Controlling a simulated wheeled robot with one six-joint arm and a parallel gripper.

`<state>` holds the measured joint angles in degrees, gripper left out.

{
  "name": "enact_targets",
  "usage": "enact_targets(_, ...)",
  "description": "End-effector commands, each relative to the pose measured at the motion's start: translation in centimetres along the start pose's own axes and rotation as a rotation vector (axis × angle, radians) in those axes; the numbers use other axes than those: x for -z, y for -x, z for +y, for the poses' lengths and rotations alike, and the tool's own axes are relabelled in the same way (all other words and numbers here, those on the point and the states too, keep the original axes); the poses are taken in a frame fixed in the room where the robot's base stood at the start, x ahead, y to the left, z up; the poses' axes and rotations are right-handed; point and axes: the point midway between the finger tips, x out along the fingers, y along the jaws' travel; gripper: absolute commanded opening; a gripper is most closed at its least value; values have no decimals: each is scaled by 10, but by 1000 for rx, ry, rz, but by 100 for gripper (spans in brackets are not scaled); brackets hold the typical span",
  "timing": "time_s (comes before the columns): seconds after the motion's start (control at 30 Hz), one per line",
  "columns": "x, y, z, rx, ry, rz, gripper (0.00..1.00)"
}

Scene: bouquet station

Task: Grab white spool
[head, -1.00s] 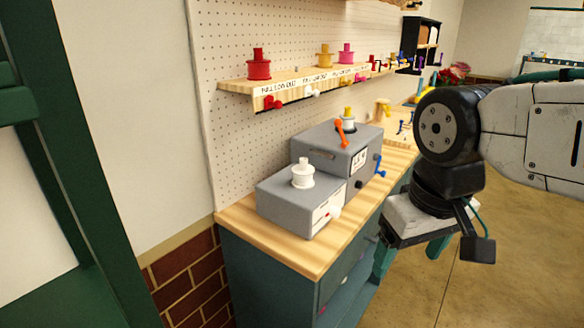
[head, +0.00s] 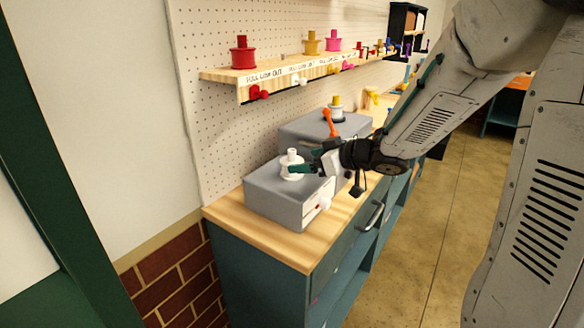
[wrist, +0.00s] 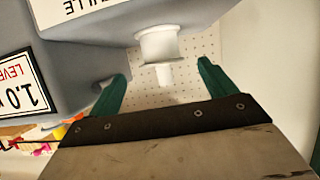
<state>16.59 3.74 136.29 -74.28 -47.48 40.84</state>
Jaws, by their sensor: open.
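The white spool (head: 291,158) stands upright on top of the front grey box (head: 270,195) on the wooden counter. My gripper (head: 299,171) is at the spool, its green fingers reaching toward it from the right in the head view. In the wrist view the white spool (wrist: 158,48) shows upside down, ahead of and between the two spread green fingertips (wrist: 162,80). The gripper is open, with a gap on either side of the spool. Whether the fingers are level with its post is hard to tell.
A second grey box (head: 300,128) behind carries an orange lever (head: 328,122) and a yellow-and-white spool (head: 336,108). A wall shelf (head: 300,72) above holds red, yellow and pink spools. The counter's near end (head: 250,235) is clear.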

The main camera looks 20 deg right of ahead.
Motion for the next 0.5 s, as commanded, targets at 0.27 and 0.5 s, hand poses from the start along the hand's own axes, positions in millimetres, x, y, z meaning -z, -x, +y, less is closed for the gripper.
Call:
enact_targets(0.27, -4, -26, -5, 41, -11, 8, 84)
enact_targets(0.5, -7, -59, -4, 41, -9, 6, 84)
